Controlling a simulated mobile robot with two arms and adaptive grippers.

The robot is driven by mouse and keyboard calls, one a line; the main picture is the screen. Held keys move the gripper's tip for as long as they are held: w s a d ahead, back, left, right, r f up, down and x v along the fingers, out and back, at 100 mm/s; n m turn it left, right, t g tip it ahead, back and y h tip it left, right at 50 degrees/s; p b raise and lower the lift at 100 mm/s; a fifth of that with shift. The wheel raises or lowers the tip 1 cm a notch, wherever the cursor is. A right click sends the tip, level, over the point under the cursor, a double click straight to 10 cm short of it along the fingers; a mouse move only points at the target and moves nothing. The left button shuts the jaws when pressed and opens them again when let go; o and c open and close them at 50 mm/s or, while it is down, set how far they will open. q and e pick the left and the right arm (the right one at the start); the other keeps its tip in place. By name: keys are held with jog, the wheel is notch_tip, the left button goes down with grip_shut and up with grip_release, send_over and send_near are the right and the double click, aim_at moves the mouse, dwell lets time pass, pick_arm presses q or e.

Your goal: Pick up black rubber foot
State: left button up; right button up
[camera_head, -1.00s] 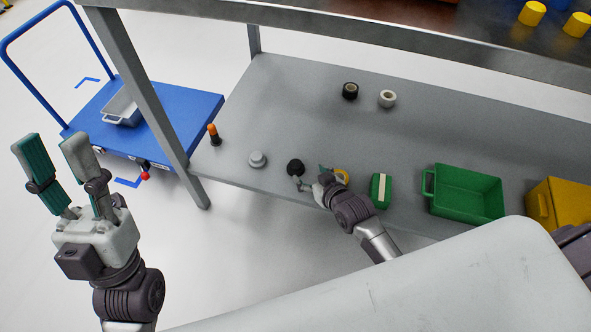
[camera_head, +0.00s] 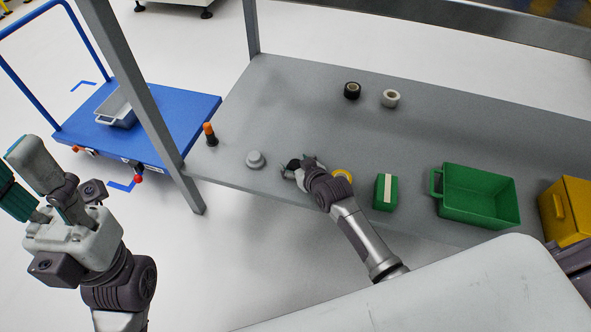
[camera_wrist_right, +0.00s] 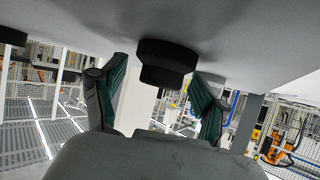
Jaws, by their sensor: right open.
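The black rubber foot (camera_wrist_right: 165,62) is a dark stepped round piece on the grey shelf. The right wrist view is upside down and shows it between the two teal-padded fingers of my right gripper (camera_wrist_right: 158,72), with a gap on each side. In the head view the foot (camera_head: 292,163) is partly hidden by my right gripper (camera_head: 294,168), which is open at the shelf's front part. My left gripper (camera_head: 20,170) is open and empty at the left edge, away from the shelf, its fingers partly cut off.
A grey round part (camera_head: 255,160) and an orange-black part (camera_head: 210,134) stand left of the foot. A yellow ring (camera_head: 342,175), green-white block (camera_head: 385,192), green bin (camera_head: 478,210) and yellow bin (camera_head: 568,212) are to the right. Black (camera_head: 352,90) and white (camera_head: 390,98) rolls lie behind.

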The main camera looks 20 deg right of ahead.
jog(key=shift+s, duration=0.1)
jog(key=c, duration=1.3)
